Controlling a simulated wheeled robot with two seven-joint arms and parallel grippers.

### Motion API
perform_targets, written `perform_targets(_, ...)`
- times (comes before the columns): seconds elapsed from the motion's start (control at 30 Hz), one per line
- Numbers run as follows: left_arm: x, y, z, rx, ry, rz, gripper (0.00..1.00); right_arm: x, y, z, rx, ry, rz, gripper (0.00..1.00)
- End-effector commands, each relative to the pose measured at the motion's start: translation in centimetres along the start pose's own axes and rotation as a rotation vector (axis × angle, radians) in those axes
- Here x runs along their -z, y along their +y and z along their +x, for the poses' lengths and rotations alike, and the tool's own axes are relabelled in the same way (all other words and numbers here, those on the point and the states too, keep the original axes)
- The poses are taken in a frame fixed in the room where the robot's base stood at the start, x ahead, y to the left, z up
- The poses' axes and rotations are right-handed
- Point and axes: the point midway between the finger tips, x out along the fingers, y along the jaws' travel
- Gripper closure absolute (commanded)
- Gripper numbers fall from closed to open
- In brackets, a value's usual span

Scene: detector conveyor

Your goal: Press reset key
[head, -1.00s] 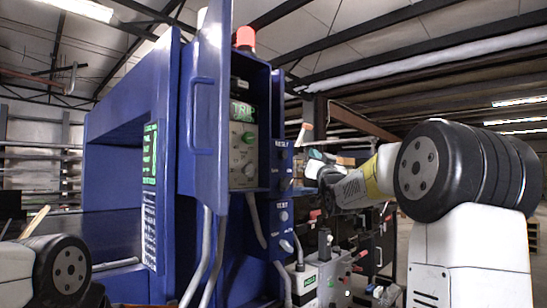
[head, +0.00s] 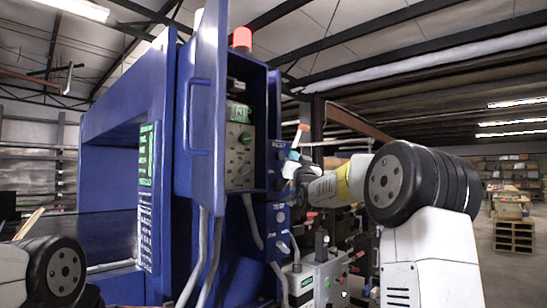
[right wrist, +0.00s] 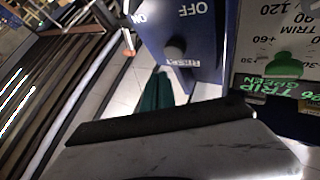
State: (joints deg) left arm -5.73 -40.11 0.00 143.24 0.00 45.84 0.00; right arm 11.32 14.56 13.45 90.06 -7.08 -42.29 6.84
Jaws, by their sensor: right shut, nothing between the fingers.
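The reset key's blue box (head: 279,150) is on the right side of the blue detector cabinet in the head view. My right gripper (head: 288,166) is at this box and overlaps its right part, so the key is largely hidden there. My right gripper's teal fingertips (right wrist: 157,90) are shut and empty, a little below the knob in the picture. I cannot tell whether they touch. My left gripper is out of view.
The cabinet's open blue door (head: 206,110) stands left of the control panel (head: 240,150). A TEST box (head: 277,222) is below the reset box, with grey conduits nearby. A grey control unit (head: 318,278) stands low on the right. Open floor lies farther right.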

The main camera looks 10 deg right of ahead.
Motion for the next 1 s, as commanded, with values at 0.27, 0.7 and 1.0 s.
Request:
perform_targets(0.27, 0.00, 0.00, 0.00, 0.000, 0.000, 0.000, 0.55, -0.92, -0.90, 1.22, 0.000, 0.000, 0.000, 1.00)
perform_targets(0.7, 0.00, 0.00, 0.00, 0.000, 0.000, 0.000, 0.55, -0.94, -0.92, 1.28, -0.001, 0.000, 0.000, 1.00)
perform_targets(1.0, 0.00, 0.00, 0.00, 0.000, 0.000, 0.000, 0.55, -0.93, -0.92, 1.27, -0.001, 0.000, 0.000, 1.00)
